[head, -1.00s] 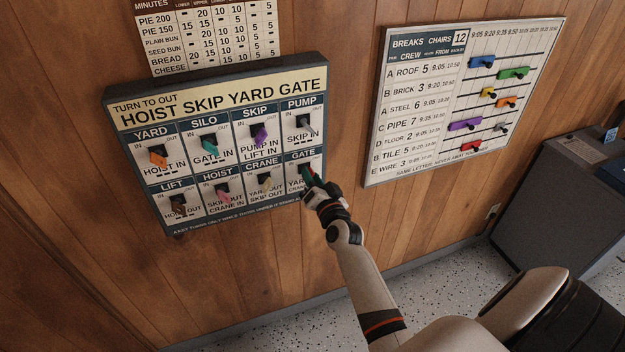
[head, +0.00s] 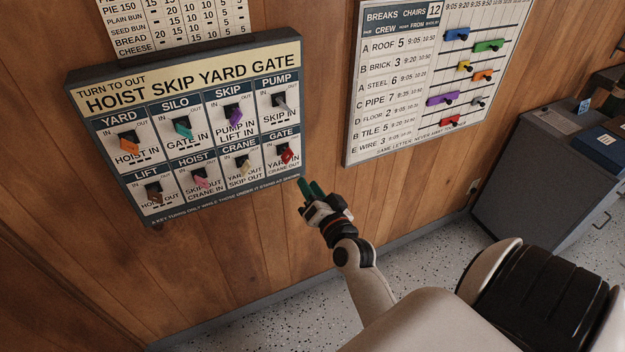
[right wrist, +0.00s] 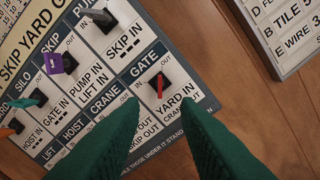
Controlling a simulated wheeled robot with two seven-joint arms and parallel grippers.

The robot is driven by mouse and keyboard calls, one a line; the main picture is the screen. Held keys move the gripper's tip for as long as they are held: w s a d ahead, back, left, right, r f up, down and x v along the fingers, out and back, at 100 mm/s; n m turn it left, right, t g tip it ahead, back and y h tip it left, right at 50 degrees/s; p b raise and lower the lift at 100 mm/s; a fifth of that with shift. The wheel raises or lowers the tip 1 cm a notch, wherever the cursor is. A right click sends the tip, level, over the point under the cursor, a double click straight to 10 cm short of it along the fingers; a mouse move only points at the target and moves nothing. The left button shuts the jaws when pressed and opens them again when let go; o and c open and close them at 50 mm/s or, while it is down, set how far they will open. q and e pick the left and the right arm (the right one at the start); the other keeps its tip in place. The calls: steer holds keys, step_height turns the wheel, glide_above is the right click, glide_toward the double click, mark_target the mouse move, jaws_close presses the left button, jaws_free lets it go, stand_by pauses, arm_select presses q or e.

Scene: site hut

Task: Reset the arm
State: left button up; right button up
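My right gripper (head: 312,188) has green fingers and is held off the wall just below and right of the key board's lower right corner. In the right wrist view its two green fingers (right wrist: 163,130) are apart with nothing between them. The red GATE key (head: 287,156) sits in its black switch beyond the fingertips, not touched; it also shows in the right wrist view (right wrist: 160,87). The key board (head: 190,88) is headed "TURN TO OUT HOIST SKIP YARD GATE" and carries several coloured keys. My left gripper is not in view.
The breaks chart (head: 400,70) with coloured sliders hangs on the wall to the right. A grey cabinet (head: 535,175) with a blue box (head: 600,148) on it stands at the far right. Speckled floor (head: 420,250) lies clear below.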

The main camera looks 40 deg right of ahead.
steer(key=shift+s+a, duration=0.1)
steer(key=shift+s, duration=0.3)
steer(key=s+a+f+n+g+y+b, duration=0.1)
steer(key=s+a+f+n+g+y, duration=0.2)
steer(key=f, duration=0.9)
steer(key=s+a+f+n+g, duration=0.1)
steer(key=s+a+f+g, duration=0.2)
steer(key=f, duration=0.9)
steer(key=s+a+f+n+g+y+b, duration=0.1)
steer(key=s+a+f+n+g+y, duration=0.3)
steer(key=f, duration=0.8)
steer(key=s+f+n+g+h, duration=0.1)
steer(key=s+f+g, duration=0.1)
steer(key=s+f, duration=0.4)
steer(key=s+f+n+g+b, duration=0.1)
steer(key=s+f, duration=0.5)
steer(key=s, duration=0.7)
steer(key=s+a+f+n+g+h, duration=0.1)
steer(key=s+f+n+g, duration=0.2)
steer(key=s+f, duration=0.4)
steer(key=s, duration=0.3)
steer(key=shift+s+h+b, duration=0.25)
steer(key=shift+h+b, duration=0.05)
steer(key=shift+o, duration=0.5)
steer(key=shift+a, duration=0.15)
